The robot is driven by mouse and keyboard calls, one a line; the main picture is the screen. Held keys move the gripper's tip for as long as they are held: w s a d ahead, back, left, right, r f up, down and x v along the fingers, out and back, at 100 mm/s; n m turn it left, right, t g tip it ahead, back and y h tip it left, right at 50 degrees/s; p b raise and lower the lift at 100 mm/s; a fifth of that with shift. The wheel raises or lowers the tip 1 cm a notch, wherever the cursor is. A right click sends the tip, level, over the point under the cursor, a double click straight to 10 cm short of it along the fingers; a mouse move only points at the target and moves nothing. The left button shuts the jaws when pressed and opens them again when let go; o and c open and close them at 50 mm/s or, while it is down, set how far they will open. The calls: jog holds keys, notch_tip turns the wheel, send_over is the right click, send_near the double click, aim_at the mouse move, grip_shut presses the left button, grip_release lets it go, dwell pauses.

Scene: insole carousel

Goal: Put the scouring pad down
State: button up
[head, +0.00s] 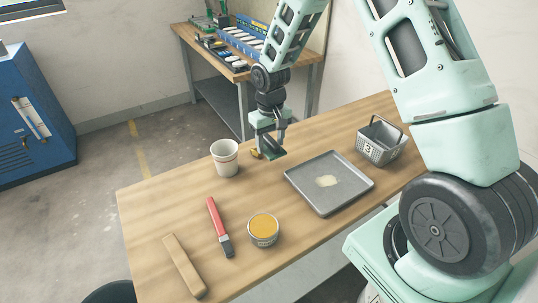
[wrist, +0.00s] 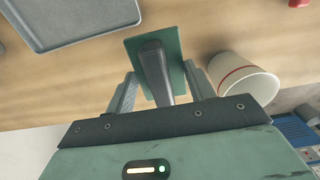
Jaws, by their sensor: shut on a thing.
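The scouring pad (wrist: 188,55) is a green rectangular sheet with a dark grey grip (wrist: 153,68) standing on it. My gripper (wrist: 160,85) is shut on that grip, one finger on each side. In the head view my gripper (head: 268,133) points down over the far middle of the wooden table, between the white cup and the grey tray. The pad (head: 272,153) shows as a small green edge below the fingers, close to the tabletop. I cannot tell whether it touches the wood.
The white cup (head: 225,158) stands close left, the grey tray (head: 309,195) with a pale patch (head: 327,181) close right. A basket (head: 380,150), tin (head: 263,231), red-handled brush (head: 215,217) and wooden bar (head: 184,266) are farther off.

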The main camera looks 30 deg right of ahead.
notch_tip(320, 180, down, 6)
jog(key=shift+r+p, duration=0.2)
jog(key=shift+p, duration=0.4)
jog(key=shift+f, duration=0.1)
jog(key=shift+f, duration=0.1)
jog(key=shift+f+b, duration=0.5)
jog(key=o, duration=1)
jog(key=shift+o, duration=0.2)
